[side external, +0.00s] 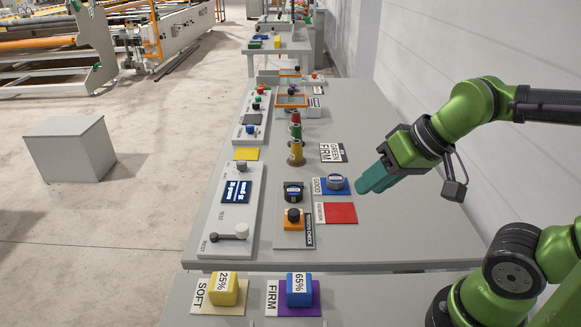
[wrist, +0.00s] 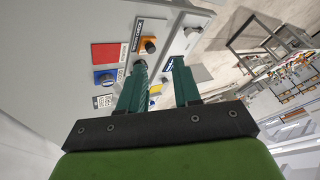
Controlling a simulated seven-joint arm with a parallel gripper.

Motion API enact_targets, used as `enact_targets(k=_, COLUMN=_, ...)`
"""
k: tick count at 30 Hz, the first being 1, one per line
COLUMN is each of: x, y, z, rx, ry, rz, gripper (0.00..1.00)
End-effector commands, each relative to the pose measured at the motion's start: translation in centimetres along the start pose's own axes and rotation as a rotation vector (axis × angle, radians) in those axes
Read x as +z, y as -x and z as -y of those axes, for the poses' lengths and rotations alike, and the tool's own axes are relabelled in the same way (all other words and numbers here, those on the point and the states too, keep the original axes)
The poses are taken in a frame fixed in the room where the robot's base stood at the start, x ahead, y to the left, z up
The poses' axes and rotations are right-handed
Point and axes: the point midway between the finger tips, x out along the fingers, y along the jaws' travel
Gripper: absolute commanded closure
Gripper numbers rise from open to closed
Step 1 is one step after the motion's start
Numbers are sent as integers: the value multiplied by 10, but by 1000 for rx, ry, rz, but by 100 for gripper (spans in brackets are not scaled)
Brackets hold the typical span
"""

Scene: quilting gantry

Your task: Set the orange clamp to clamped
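My gripper (side external: 365,187) hangs above the right side of the grey table, right of the blue GOOD pad (side external: 335,186). Its teal fingers are apart with nothing between them, as the wrist view shows (wrist: 160,63). No part is clearly readable as the orange clamp or its setting. Farther back stands an orange frame (side external: 292,106), small in view. My gripper touches neither.
A panel with a lever and dark display (side external: 237,192) runs along the table's left side. Yellow (side external: 222,289) and blue (side external: 299,290) blocks sit at the front. A wall borders the right.

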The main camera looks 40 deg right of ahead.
Motion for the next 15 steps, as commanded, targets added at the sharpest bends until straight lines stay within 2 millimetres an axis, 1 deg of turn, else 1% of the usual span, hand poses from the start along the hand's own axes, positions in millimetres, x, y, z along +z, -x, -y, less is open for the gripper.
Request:
enact_targets(k=1, x=6, y=-10, z=2, rx=21, ry=33, rz=44, gripper=76)
enact_targets(k=2, x=10, y=-17, z=2, rx=41, ry=64, rz=70, gripper=80)
enact_targets(k=4, x=21, y=-33, z=-1, rx=105, ry=180, rz=140, gripper=91)
enact_targets(k=5, x=26, y=-40, z=-3, rx=138, ry=251, rz=174, gripper=96)
enact_targets(k=6, x=32, y=-49, z=-7, rx=182, ry=358, rz=222, gripper=100)
enact_targets(k=8, x=40, y=-62, z=-13, rx=246, ry=542, rz=292, gripper=100)
enact_targets(k=10, x=48, y=-75, z=-19, rx=310, ry=778, rz=373, gripper=100)
enact_targets(k=11, x=50, y=-80, z=-22, rx=334, ry=884, rz=407, gripper=100)
enact_targets(k=12, x=52, y=-87, z=-24, rx=361, ry=1028, rz=450, gripper=100)
enact_targets(k=14, x=53, y=-97, z=-26, rx=395, ry=1242, rz=509, gripper=100)
enact_targets(k=15, x=54, y=-103, z=-26, rx=413, ry=1386, rz=546, gripper=100)
